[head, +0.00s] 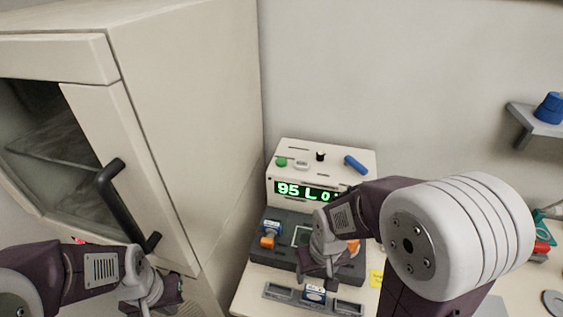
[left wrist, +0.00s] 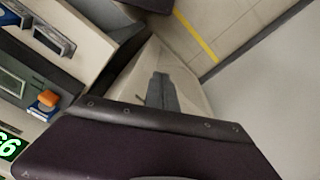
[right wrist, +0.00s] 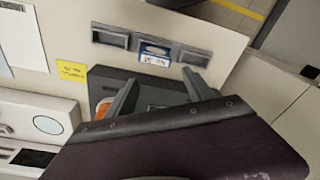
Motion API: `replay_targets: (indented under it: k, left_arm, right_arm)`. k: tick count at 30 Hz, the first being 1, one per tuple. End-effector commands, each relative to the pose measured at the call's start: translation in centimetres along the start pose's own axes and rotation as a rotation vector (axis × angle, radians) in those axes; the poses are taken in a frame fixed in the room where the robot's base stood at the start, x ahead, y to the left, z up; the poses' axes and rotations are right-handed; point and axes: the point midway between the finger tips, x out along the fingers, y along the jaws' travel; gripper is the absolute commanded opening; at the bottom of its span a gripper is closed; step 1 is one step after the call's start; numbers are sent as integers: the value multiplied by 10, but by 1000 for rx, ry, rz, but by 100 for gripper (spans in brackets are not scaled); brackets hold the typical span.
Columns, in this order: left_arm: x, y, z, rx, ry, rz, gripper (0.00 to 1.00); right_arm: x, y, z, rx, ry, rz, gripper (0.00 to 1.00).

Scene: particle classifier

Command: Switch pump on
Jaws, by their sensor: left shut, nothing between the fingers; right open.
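A white device (head: 322,165) with a green-lit display (head: 305,191) stands against the wall; its top carries a green button (head: 281,162), a black knob (head: 320,156) and a blue lever (head: 355,164). In front lies a dark grey unit (head: 285,250) with an orange switch (head: 267,241) under a blue label at its left; the switch also shows in the left wrist view (left wrist: 48,99). A second orange part (head: 353,246) is partly hidden by my right gripper. My right gripper (right wrist: 162,72) is open and empty above the unit. My left gripper (left wrist: 160,78) is shut and empty, left of the unit.
A large white cabinet (head: 190,110) with a black handle (head: 125,200) rises at the left, close to my left arm. A grey slotted tray (head: 280,291) with a blue-labelled block lies at the front. A yellow note (right wrist: 75,72) lies beside the unit. A wall shelf (head: 530,125) is at right.

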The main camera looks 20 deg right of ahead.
Motion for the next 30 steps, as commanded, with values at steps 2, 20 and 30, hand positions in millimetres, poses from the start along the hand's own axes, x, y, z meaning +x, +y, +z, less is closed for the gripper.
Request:
replay_targets:
  k: [2, 20, 30]
  left_arm:
    - [0, 0, 0, 0, 0, 0, 0]
    - [0, 0, 0, 0, 0, 0, 0]
    - [0, 0, 0, 0, 0, 0, 0]
  right_arm:
    - [0, 0, 0, 0, 0, 0, 36]
    - [0, 0, 0, 0, 0, 0, 0]
    - [0, 0, 0, 0, 0, 0, 0]
